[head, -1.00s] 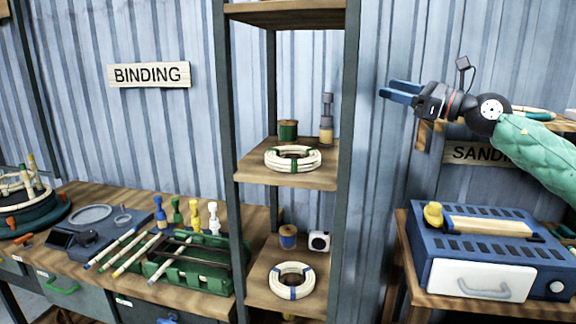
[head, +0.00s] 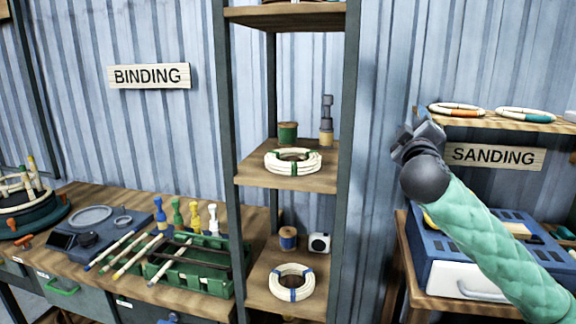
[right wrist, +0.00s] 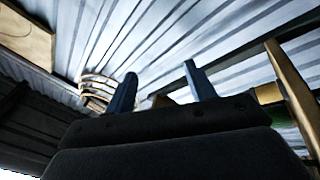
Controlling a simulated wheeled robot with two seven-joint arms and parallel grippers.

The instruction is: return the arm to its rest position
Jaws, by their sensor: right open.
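My right gripper (head: 424,122) is in the right part of the head view, in front of the corrugated wall and to the right of the tall shelf. My green-sleeved right arm comes up to it from the lower right. The fingers are partly hidden behind the wrist there. In the right wrist view the two blue fingers (right wrist: 158,94) stand well apart with nothing between them. My left gripper is in neither view.
The tall shelf (head: 291,178) holds rattan coils and spools. A blue machine (head: 420,240) stands on the right bench, partly behind my arm. Two rings lie on the wall shelf (head: 470,119) above the SANDING sign (head: 495,156). The binding bench (head: 75,194) is at left.

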